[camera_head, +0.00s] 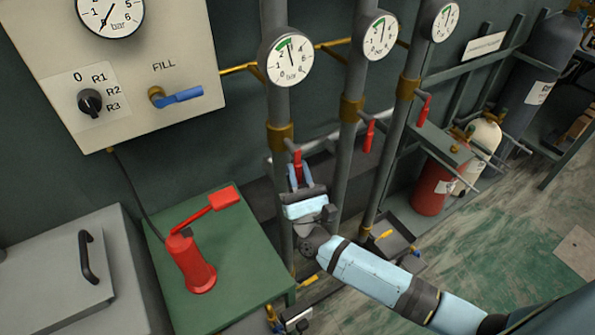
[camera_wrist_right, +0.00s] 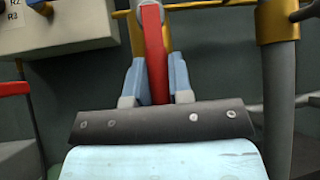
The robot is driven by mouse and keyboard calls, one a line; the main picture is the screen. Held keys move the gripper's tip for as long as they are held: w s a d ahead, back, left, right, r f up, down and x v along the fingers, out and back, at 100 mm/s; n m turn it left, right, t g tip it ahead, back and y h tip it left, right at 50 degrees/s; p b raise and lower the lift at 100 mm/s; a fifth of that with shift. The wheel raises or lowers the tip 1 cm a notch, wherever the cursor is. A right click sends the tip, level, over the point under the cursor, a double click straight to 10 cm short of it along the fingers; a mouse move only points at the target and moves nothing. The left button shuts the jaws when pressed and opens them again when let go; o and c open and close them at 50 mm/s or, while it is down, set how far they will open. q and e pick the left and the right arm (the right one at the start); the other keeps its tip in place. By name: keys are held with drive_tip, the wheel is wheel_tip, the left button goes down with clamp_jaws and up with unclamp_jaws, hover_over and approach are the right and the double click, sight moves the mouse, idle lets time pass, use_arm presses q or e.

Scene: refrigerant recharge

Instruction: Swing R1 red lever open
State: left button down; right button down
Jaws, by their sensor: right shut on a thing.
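A red lever (camera_head: 298,165) hangs straight down from the brass-collared valve on the leftmost of three grey vertical pipes. My right gripper (camera_head: 299,178) is at this lever, with its blue fingers one on each side, shut on it. In the right wrist view the red lever (camera_wrist_right: 154,50) rises between the two fingers (camera_wrist_right: 155,82), and its lower end is hidden behind the gripper body. No R1 label shows on this pipe. My left gripper is not in view.
Similar red levers hang on the middle pipe (camera_head: 369,136) and the right pipe (camera_head: 424,110). A panel (camera_head: 140,40) with a selector knob (camera_head: 90,102) and a blue FILL lever (camera_head: 183,96) is at upper left. A red hand pump (camera_head: 192,262) stands on the green table (camera_head: 250,262).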

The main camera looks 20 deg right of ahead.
drive_tip(key=c, duration=1)
unclamp_jaws()
drive_tip(key=shift+c, duration=0.2)
use_arm(q)
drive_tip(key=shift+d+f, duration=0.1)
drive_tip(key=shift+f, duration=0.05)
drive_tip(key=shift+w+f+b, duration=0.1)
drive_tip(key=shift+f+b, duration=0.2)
drive_tip(key=shift+b, duration=0.85)
use_arm(e)
drive_tip(key=v, duration=1.4)
drive_tip(key=shift+r, duration=0.1)
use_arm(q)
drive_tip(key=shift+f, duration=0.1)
